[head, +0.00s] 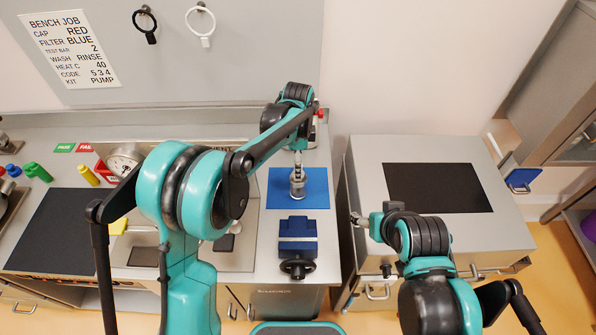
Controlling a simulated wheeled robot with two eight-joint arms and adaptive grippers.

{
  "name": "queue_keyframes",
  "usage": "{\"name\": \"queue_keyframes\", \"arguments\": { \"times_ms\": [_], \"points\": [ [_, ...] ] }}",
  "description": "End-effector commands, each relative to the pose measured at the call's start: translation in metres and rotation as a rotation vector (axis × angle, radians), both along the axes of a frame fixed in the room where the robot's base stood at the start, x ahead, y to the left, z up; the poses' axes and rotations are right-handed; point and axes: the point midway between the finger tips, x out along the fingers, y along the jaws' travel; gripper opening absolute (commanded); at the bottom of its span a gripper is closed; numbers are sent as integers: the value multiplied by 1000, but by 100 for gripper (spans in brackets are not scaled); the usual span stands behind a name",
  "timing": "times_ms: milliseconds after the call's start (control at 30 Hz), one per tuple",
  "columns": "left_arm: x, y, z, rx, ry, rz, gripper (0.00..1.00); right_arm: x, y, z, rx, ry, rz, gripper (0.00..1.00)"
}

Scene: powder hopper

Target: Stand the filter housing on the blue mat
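The filter housing, a small silvery metal cylinder (297,188), looks upright over the blue mat (317,188) in the head view. My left arm reaches over from the left, and my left gripper (297,172) points down at the top of the housing. The fingers and the housing overlap and are small, so I cannot tell whether the fingers are closed on it or whether its base touches the mat. My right gripper (357,219) is away to the right, by the near left edge of the right-hand cabinet; its fingers are too small to read.
A dark blue vise (297,236) with a black handwheel stands just in front of the mat. A black mat (438,187) lies bare on the right-hand cabinet. A dark mat (55,232), coloured bottles and a round gauge (124,160) are at left.

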Motion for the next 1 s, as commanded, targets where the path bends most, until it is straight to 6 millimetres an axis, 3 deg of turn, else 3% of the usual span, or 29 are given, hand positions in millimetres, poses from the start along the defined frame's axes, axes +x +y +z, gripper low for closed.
{"name": "queue_keyframes", "arguments": {
  "times_ms": [33,200,567,767,1000],
  "points": [
    [0,0,12,0,0,0,72,0,0,3,0,0,0,67],
    [0,0,34,0,0,0,72,0,0,7,0,0,0,67],
    [-6,9,51,-6,-18,50,72,0,0,7,0,0,0,67],
    [-42,50,91,-49,-114,315,72,0,0,7,0,0,0,67],
    [-106,104,125,-148,-255,722,72,0,0,7,0,0,0,67]
  ]
}}
